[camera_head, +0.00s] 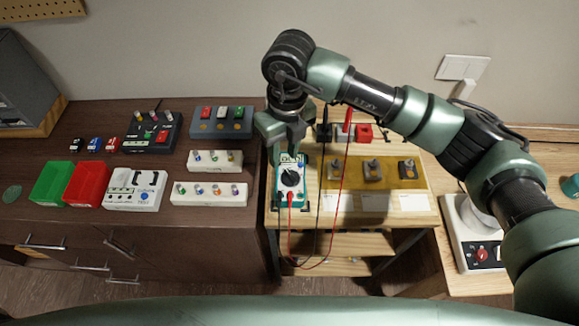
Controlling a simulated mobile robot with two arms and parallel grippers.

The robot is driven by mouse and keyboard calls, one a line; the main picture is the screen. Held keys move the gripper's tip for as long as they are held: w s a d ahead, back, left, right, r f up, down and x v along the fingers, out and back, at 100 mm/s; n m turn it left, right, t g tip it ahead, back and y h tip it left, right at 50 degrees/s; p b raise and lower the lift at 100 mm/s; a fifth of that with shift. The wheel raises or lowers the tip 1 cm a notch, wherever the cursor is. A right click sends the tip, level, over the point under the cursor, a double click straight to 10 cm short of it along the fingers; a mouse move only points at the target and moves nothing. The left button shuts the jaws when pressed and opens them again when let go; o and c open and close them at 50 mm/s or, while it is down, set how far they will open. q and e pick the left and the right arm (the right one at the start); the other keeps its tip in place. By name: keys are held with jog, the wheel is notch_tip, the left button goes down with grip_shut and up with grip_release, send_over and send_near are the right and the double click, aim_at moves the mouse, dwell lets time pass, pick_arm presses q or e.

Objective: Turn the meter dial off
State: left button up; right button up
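A teal and white meter (291,195) lies on the light wooden table. Its round black dial (290,178) sits at its middle, with a display at the top edge. Red and black probe leads run from the meter and loop over the table's front edge. My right gripper (287,148) hangs over the meter's far end, pointing down, with its fingers just beyond the dial. Its fingers look apart with nothing between them. Part of the display is hidden behind the fingers. The dial's exact setting is too small to read. My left gripper is not in view.
A yellow mat (391,170) with small modules lies right of the meter. Green (50,182) and red (87,185) bins and several pedal-like boxes stand on the dark cabinet at left. A white device with a red knob (482,254) is at right. The leads hang near my arm.

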aim_at(289, 173)
jog(key=shift+w+d+h, duration=0.3)
jog(key=shift+w+d, duration=0.05)
jog(key=shift+d, duration=0.25)
jog(key=shift+d+f, duration=0.1)
jog(key=shift+f, duration=0.2)
notch_tip(289, 173, down, 6)
jog(key=shift+p, duration=1.25)
jog(key=shift+f, duration=0.5)
grip_shut()
